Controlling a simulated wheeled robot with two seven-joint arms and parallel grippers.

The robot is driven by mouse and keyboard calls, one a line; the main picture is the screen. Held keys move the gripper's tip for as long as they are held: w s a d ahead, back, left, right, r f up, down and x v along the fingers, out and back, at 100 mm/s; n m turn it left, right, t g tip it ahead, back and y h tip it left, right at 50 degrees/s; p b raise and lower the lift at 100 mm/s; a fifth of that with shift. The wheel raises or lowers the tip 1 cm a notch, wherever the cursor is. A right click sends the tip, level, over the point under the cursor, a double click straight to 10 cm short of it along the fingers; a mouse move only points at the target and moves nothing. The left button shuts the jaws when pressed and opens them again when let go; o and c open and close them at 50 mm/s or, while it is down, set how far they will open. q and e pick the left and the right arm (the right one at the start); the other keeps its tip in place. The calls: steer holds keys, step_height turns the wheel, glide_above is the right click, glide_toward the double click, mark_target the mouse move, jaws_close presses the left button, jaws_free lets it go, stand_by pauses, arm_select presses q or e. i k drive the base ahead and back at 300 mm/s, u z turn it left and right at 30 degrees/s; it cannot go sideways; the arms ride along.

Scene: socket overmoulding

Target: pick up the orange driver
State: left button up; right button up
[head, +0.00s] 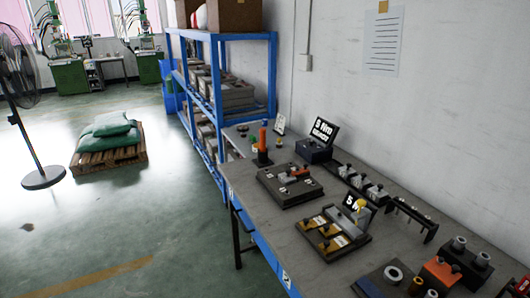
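An orange upright handle (262,137), which looks like the orange driver, stands at the far left end of the grey workbench (290,222). Its lower part is in or behind a dark round base (262,158); I cannot tell which. Neither of my grippers shows in the head view.
Near the driver are a dark fixture block (287,187), a small display (323,131) and a gold-plated fixture (318,236). An orange-and-black block (440,272) sits at the near right. A blue shelf rack (215,85) stands beyond the bench. Bare bench lies along the front edge.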

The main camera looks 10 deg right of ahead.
mark_target(263, 147)
steer(key=u, duration=0.6)
steer(key=i, duration=1.7)
steer(key=z, duration=0.75)
